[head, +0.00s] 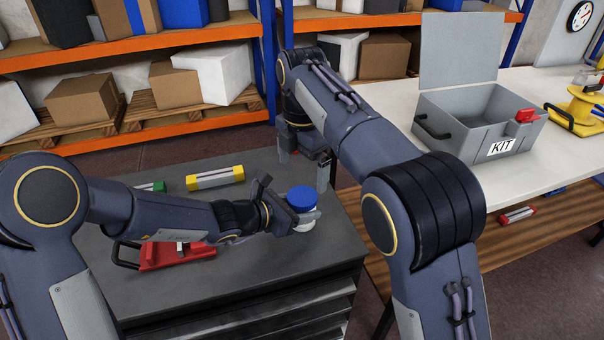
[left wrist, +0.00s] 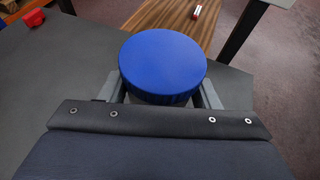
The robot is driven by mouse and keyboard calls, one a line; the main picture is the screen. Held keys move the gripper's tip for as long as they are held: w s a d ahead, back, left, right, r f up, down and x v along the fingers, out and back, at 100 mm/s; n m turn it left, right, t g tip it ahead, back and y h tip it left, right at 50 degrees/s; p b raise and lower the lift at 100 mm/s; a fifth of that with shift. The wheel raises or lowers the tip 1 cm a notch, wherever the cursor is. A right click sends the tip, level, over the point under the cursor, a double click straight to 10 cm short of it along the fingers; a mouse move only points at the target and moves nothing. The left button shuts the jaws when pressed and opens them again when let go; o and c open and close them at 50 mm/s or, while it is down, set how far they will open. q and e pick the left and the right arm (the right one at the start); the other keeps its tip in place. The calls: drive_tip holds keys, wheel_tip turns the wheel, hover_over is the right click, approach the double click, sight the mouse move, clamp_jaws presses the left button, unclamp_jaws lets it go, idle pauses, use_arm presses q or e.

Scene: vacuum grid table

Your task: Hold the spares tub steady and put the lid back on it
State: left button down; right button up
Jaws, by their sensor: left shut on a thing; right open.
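The spares tub (head: 308,222) is a small white round tub standing upright near the right edge of the grey cabinet top. Its blue lid (head: 301,196) sits on top of it and looks level; whether it is fully seated I cannot tell. In the left wrist view the lid (left wrist: 163,62) hides most of the tub. My left gripper (head: 296,222) is shut around the tub from the left, with a finger on each side below the lid (left wrist: 160,98). My right gripper (head: 303,174) is open and empty, pointing down just behind the lid, apart from it.
Shelves hold boxes behind.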

sight(292, 207)
wheel_tip(292, 207, up, 5)
drive_tip(key=shift+f, duration=0.1)
idle(0.3)
use_arm(q)
drive_tip(key=shift+c, duration=2)
unclamp_jaws()
drive_tip(key=shift+a, duration=0.1)
drive_tip(key=p+v, duration=0.1)
drive_tip(key=v, duration=0.5)
drive_tip(key=shift+s+a+r, duration=0.1)
drive_tip(key=shift+r, duration=0.05)
drive_tip(key=shift+s+a+r, duration=0.15)
drive_tip(key=shift+s+a, duration=0.25)
drive_tip(key=shift+a, duration=0.05)
use_arm(e)
drive_tip(key=shift+r, duration=0.7)
